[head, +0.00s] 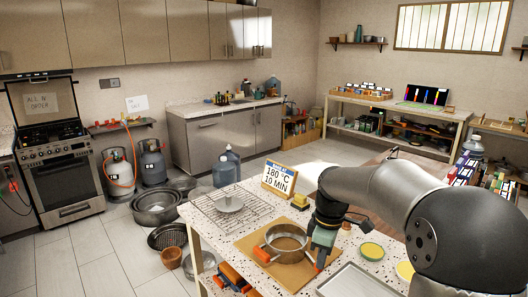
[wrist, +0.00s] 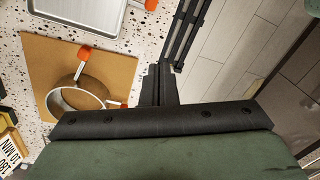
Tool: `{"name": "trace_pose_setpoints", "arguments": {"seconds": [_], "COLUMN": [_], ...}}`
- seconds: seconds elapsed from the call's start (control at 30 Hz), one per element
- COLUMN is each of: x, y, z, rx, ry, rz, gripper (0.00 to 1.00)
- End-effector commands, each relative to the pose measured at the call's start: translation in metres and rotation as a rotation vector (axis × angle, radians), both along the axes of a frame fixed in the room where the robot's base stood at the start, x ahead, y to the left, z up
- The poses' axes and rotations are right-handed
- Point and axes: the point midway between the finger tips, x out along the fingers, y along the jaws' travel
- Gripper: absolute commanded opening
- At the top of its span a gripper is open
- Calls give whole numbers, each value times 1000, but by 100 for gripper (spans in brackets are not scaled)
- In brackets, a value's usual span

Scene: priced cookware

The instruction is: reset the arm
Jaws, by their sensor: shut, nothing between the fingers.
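My gripper (head: 321,264) points down beside the right side of a metal pot (head: 286,232) with orange-tipped handles. The pot stands on a brown board (head: 247,243) on a speckled table. In the wrist view my gripper (wrist: 160,72) is shut and empty. There, the pot (wrist: 76,99) and board (wrist: 113,66) lie to its left, with the floor to its right. The gripper looks apart from the pot, though its height is hard to judge. The fingertips are small and dark in the head view.
A metal tray (head: 357,281) lies right of the board, and a wire rack (head: 206,212) lies left. A sign reading 180 °C, 10 MIN (head: 279,180) stands behind. Green and yellow round items (head: 372,251) lie near my arm. Pots (head: 153,207) stand on the floor.

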Motion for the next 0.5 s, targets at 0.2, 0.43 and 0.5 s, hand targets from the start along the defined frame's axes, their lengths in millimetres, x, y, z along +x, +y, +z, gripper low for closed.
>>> {"name": "trace_pose_setpoints", "arguments": {"seconds": [0.2, 0.43, 0.5], "x": [-126, -227, -244], "y": [4, 1, 1], "z": [12, -11, -18], "rx": [-93, -66, -52], "ry": [-51, -86, -85], "rz": [-523, -976, -1055], "gripper": [0, 0, 0]}}
